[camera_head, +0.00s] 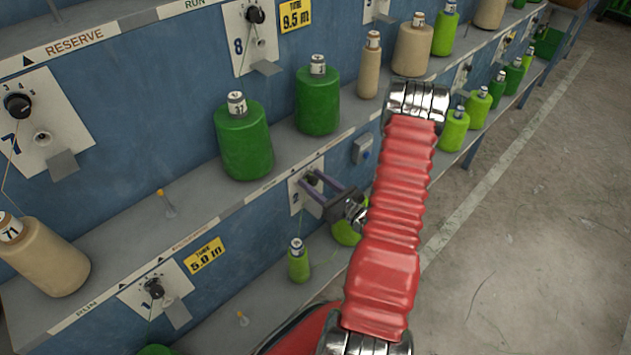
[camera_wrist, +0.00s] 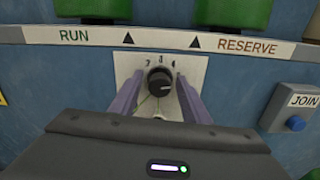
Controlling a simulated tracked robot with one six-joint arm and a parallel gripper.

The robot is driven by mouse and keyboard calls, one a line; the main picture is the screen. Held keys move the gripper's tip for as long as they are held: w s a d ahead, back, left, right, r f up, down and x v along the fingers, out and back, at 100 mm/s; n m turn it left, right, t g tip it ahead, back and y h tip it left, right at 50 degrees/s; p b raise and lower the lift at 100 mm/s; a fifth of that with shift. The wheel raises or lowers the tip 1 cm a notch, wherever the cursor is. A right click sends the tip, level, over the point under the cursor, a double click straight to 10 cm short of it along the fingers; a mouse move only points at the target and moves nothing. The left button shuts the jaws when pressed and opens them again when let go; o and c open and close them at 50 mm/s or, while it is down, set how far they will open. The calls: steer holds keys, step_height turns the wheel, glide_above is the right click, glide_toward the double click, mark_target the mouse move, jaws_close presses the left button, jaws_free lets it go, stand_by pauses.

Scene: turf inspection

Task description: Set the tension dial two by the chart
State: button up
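Tension dial two is a black round knob (camera_wrist: 160,83) on a white plate (camera_wrist: 192,68) in the wrist view. Small numbers, among them 3 and 4, arc above it; a pale mark on the knob points roughly right, but its exact setting is unclear. In the head view the plate (camera_head: 295,201), marked 2, is partly hidden by my gripper. My gripper (camera_wrist: 160,80) has its two purple fingers apart, one on each side of the knob; I cannot tell whether they touch it. It also shows in the head view (camera_head: 314,180). I cannot make out a chart.
A rail above the dial reads RUN and RESERVE (camera_wrist: 247,47). A JOIN box (camera_wrist: 300,106) with a blue button is at right. Green cones (camera_head: 243,143) and tan cones (camera_head: 42,258) stand on the shelves. Other dials (camera_head: 18,105) have their own plates. Concrete floor (camera_head: 545,230) is clear at right.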

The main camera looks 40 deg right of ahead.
steer(key=c, duration=0.9)
steer(key=shift+d, duration=0.25)
steer(key=shift+c, duration=0.3)
steer(key=shift+a, duration=0.15)
steer(key=shift+n, duration=1.3)
steer(key=n, duration=0.5)
steer(key=shift+a, duration=0.1)
